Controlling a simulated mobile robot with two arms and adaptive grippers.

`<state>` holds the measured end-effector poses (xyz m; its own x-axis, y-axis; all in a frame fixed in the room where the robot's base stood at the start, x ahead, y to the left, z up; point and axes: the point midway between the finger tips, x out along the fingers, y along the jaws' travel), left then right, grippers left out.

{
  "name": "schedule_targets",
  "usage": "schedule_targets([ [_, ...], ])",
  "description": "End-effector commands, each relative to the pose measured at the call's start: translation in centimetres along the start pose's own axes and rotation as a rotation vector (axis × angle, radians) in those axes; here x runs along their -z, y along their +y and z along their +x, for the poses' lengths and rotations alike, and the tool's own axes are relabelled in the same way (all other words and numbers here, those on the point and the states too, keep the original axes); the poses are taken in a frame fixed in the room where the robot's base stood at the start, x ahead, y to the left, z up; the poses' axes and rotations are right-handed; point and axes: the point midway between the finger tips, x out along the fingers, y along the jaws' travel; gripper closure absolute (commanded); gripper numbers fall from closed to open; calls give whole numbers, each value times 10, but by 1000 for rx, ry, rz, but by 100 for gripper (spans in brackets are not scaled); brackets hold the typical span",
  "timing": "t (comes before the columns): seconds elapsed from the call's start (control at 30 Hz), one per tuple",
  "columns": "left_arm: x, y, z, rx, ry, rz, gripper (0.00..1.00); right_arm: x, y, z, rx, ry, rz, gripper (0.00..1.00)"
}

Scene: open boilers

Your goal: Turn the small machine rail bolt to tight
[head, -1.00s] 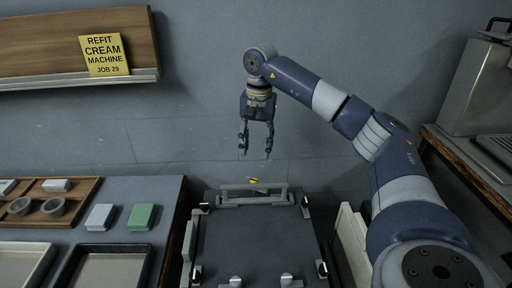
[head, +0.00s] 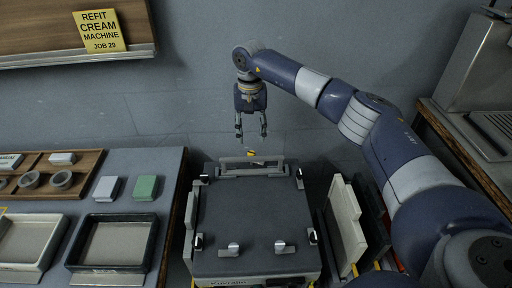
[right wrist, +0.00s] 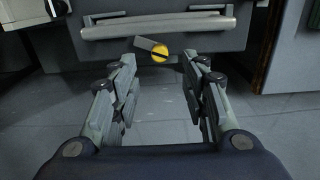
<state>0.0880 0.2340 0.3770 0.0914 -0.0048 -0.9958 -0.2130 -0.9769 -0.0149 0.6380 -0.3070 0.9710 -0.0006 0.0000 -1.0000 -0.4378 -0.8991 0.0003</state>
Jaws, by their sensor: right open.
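The small rail bolt shows as a round yellow slotted head (right wrist: 159,55) with a grey tab beside it, just below the machine's rail (right wrist: 158,26) in the right wrist view. In the head view the bolt is a tiny yellow spot (head: 251,153) at the rail (head: 252,168) on the machine's far side. My right gripper (head: 251,134) points down, open and empty, just above the bolt in the picture. In the right wrist view its two fingers (right wrist: 165,78) are spread, with the bolt ahead between them and apart from them. My left gripper is out of view.
The dark-topped machine (head: 250,218) stands in the middle. At left a table holds trays (head: 112,216), a green block (head: 145,188) and a white block (head: 107,189). Pale upright panels (head: 345,222) stand right of the machine. A wall shelf (head: 60,35) carries a yellow note.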

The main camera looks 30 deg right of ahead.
Motion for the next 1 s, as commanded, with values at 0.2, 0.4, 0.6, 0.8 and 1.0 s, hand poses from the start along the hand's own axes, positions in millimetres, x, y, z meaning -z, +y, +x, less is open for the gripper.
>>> schedule_targets([
  [0.2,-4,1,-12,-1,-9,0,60,-1,1,41,-2,-4,1,59],
  [0.4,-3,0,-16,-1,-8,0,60,0,0,67,0,-2,2,59],
  [0.6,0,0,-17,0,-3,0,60,0,0,76,0,1,1,59],
  [0.8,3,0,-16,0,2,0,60,0,0,76,0,1,1,59],
  [1.0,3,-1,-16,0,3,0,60,0,1,75,0,1,2,100],
])
